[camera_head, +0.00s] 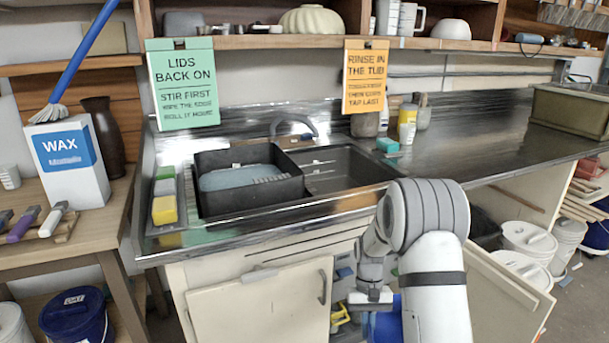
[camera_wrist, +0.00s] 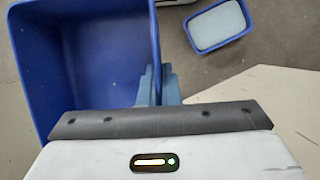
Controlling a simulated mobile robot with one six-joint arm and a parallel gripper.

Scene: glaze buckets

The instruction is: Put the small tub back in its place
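A blue tub (camera_wrist: 85,60) fills the left of the wrist view, open and empty inside as far as shown. My gripper (camera_wrist: 157,85) has its fingers on either side of the tub's right wall and looks shut on it. A second blue tub (camera_wrist: 220,25), smaller in the picture and with a pale inside, is on the grey floor at upper right; its true size is hard to compare. In the head view, my gripper (camera_head: 370,300) is low before the open sink cabinet, with part of a blue tub (camera_head: 385,327) under it. My arm hides the rest.
An open cabinet door (camera_head: 505,295) stands right of my arm; the closed door (camera_head: 262,310) is at left. White buckets (camera_head: 528,238) stand under the right counter. A black basin (camera_head: 248,190) sits in the sink. A lidded blue bucket (camera_head: 75,315) is at lower left.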

